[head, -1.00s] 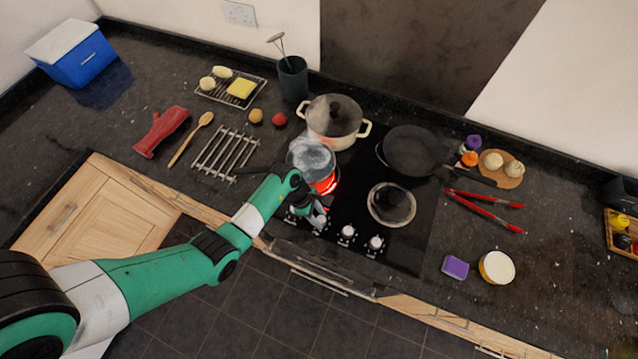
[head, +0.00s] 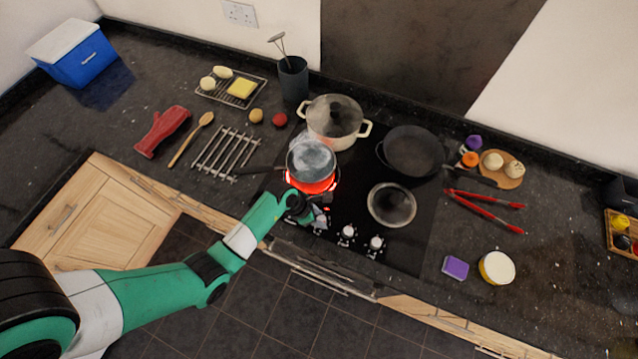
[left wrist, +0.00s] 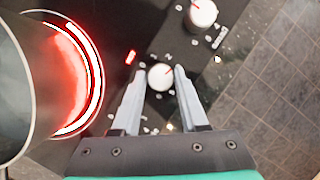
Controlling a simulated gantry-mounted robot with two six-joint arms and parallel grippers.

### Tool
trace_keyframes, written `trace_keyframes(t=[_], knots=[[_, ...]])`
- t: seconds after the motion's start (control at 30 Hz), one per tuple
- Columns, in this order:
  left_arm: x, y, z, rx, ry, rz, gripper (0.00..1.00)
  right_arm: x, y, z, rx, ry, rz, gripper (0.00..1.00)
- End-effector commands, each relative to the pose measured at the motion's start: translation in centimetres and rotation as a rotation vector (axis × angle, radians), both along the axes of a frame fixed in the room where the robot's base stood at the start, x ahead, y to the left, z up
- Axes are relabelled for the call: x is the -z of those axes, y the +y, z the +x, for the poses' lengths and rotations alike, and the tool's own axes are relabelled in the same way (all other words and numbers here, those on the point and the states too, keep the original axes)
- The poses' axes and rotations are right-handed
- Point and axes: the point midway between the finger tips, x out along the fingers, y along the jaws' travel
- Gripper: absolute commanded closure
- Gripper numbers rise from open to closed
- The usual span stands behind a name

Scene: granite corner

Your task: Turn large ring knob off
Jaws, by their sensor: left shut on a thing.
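In the left wrist view, a white round knob (left wrist: 160,76) with a red mark sits between the two fingertips of my left gripper (left wrist: 158,80), which is shut on it. A small red light (left wrist: 131,57) shows by the knob. My right gripper is out of view.
Two more knobs, a near one (head: 347,232) and a farther one (head: 376,244), stand to the right. The saucepan body (left wrist: 15,90) is close beside my gripper.

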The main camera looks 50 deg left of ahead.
Motion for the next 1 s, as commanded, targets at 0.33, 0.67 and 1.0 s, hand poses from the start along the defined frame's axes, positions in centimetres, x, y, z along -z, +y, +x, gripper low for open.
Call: trace_keyframes(t=[0.33,0.67,1.0], knots=[[-0.01,-0.03,-0.02,-0.037,-0.001,-0.004,1.00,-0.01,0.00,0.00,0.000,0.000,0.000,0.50],[0.00,-0.01,-0.02,-0.036,-0.001,-0.004,0.33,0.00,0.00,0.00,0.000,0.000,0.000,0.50],[-0.06,0.01,-0.04,-0.035,-0.001,-0.002,0.27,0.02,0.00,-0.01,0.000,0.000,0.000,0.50]])
